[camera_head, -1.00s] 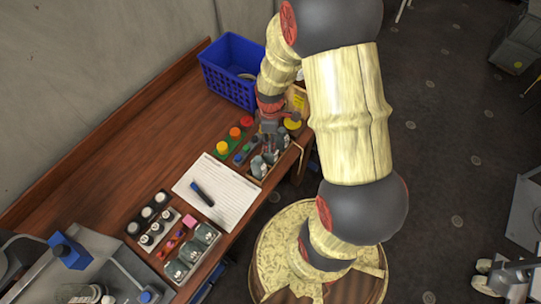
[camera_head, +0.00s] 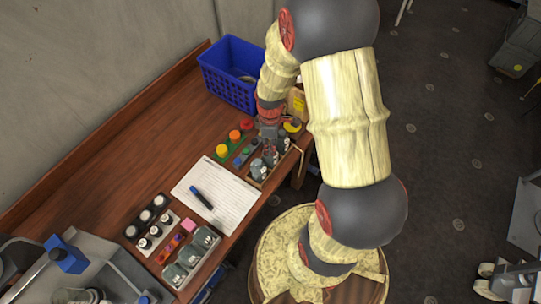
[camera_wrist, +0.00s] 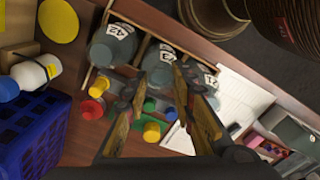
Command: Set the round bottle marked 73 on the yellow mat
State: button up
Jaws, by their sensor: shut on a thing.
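Several grey round bottles with white number labels stand in a wooden tray (camera_head: 252,180). My gripper (camera_wrist: 168,76) reaches down among them, its two fingers shut on the middle bottle (camera_wrist: 158,62). I cannot read that bottle's label surely. A neighbouring bottle (camera_wrist: 112,46) with a label like 42 stands to its left in the wrist view, and another bottle (camera_wrist: 211,88) is partly hidden behind the right finger. The round yellow mat (camera_wrist: 58,20) lies past the tray's end in the wrist view. In the head view the yellow mat (camera_head: 293,125) shows beside my wrist, partly covered.
A blue basket (camera_head: 229,75) stands at the back. A green rack with coloured caps (camera_head: 222,151) sits beside the tray. A notepad with a pen (camera_head: 214,195) and another bottle set (camera_head: 190,258) lie toward the front.

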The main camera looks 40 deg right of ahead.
jog(key=shift+r, duration=0.15)
notch_tip(320, 180, up, 7)
jog(key=p, duration=0.5)
dwell(1.1)
dwell(0.3)
